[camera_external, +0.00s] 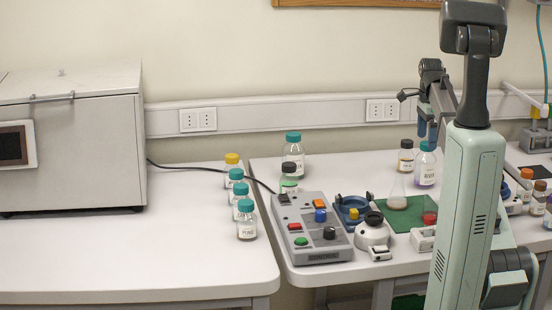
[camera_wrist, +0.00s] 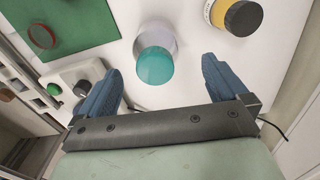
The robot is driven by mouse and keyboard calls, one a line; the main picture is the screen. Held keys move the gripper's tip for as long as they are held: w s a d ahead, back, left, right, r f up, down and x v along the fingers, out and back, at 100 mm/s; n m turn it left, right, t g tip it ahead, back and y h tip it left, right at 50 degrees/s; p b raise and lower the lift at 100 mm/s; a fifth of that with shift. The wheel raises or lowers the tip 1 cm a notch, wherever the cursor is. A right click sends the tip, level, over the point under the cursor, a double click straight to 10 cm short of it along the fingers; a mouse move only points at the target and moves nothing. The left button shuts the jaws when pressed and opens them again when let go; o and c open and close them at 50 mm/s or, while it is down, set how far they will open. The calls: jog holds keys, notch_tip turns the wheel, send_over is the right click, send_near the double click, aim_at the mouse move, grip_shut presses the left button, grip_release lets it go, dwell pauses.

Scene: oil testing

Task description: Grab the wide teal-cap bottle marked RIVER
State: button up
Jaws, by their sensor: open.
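The wide teal-cap bottle marked RIVER (camera_external: 425,172) stands upright at the back of the right-hand bench, with purple at its bottom. In the wrist view its teal cap (camera_wrist: 155,66) shows from above, with its pale body partly visible behind. My gripper (camera_external: 428,130) is open and points down just above the bottle. In the wrist view the two blue fingers of my gripper (camera_wrist: 162,70) are spread to the left and right of the cap. Nothing is held.
A green mat (camera_external: 382,217) with a glass flask (camera_external: 397,195) lies in front. A control box (camera_external: 316,240) stands further left.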

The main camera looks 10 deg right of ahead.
aim_at(427, 157)
jog(key=shift+f, duration=0.95)
jog(key=shift+s+f, duration=0.15)
jog(key=shift+f, duration=1.2)
jog(key=shift+s+f, duration=0.15)
jog(key=shift+f, duration=1.15)
jog(key=shift+c, duration=0.2)
jog(key=c, duration=1.4)
